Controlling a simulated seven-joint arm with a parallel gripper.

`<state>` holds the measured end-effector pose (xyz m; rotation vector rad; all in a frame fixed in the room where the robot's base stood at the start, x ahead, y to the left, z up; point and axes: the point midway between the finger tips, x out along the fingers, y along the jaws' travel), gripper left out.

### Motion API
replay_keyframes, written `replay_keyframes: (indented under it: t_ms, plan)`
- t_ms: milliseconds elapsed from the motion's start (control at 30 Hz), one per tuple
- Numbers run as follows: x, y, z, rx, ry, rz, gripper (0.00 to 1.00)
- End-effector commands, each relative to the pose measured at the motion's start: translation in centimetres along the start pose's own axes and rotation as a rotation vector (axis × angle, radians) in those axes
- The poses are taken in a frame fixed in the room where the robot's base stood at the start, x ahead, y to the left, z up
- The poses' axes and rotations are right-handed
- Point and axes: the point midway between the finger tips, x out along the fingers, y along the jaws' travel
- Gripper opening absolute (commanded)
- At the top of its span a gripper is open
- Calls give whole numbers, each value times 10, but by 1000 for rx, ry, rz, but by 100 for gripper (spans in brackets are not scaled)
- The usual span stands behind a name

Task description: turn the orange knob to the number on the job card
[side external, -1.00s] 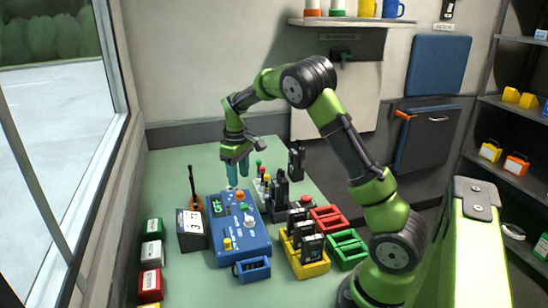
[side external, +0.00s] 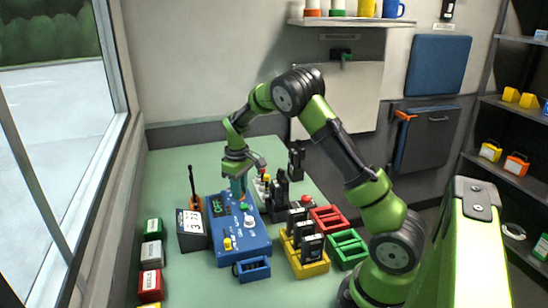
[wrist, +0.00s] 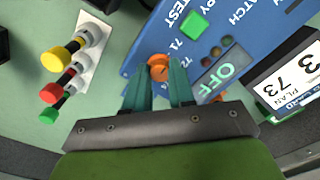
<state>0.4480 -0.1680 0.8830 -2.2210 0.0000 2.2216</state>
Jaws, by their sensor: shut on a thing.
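The orange knob (wrist: 158,67) sits on the blue panel box (side external: 243,245), among small printed numbers; 71 and 72 are readable. My gripper (wrist: 159,82) is shut on the knob, with a teal finger on each side of it. In the side view my gripper (side external: 238,188) is low at the far end of the box and hides the knob. The job card (wrist: 292,80) shows a 3 and a 73 near the word PLAN; it stands left of the box in the side view (side external: 190,222). The panel display (wrist: 222,74) reads OFF.
A green button (wrist: 194,24) is near the knob. Yellow, red and green knobs (wrist: 55,60) stand beside the box. Yellow (side external: 313,268), red (side external: 325,215) and green (side external: 346,252) trays are to the right. Several small boxes (side external: 151,285) line the left edge.

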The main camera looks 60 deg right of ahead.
Motion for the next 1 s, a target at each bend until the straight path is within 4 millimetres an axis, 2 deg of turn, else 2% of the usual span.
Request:
replay_keyframes:
  t_ms: [467,1000]
  plan:
    - [-1,0,0,83,1,1,0]
    - [-1,0,0,546,1,0,0]
